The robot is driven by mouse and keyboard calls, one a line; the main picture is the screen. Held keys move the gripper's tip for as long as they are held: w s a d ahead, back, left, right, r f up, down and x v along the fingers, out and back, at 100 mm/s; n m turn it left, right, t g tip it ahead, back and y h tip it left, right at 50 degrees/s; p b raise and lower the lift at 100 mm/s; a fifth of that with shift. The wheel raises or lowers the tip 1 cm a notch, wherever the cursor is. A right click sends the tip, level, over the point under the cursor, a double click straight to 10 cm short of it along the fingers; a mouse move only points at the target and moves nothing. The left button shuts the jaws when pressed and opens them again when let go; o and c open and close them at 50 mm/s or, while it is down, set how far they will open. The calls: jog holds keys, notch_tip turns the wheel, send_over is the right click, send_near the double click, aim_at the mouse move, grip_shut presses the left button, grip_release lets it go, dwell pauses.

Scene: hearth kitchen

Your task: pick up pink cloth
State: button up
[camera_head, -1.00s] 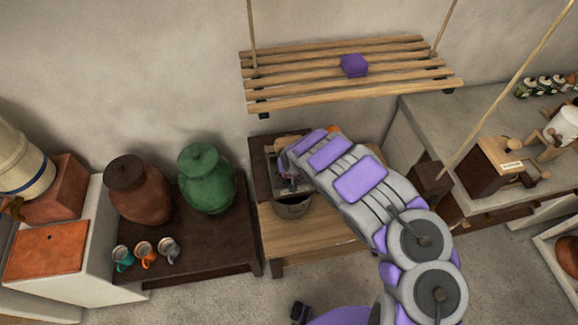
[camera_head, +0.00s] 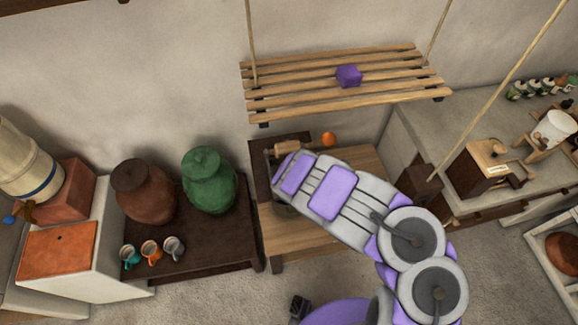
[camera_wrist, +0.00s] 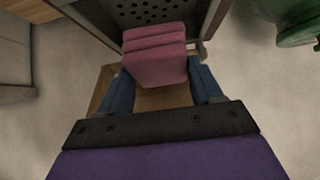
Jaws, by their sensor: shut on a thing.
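The pink cloth (camera_wrist: 156,54) is a folded, block-like bundle in the upper middle of the wrist view. My gripper (camera_wrist: 160,72) has its two blue fingers on either side of it and is shut on it. In the head view my own arm hides both the cloth and the gripper's fingers, above the small wooden table (camera_head: 290,237).
A dark perforated metal piece (camera_wrist: 135,13) lies just beyond the cloth. An orange ball-like thing (camera_head: 328,139) and a wooden roller (camera_head: 296,147) are at the table's back. A hanging slatted shelf (camera_head: 345,85) is above. Green (camera_head: 209,182) and brown (camera_head: 145,192) jars stand left.

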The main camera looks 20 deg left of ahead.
jog(key=s+d+g+p, duration=0.1)
jog(key=s+d+p, duration=0.2)
jog(key=s+d, duration=0.2)
jog(key=s+d+r+g+h+p, duration=0.1)
jog(key=s+d, duration=0.4)
jog(key=s, duration=0.7)
jog(key=shift+s+d+r+g+h+p, duration=0.3)
jog(key=shift+g+p, duration=0.2)
jog(key=shift+p, duration=0.55)
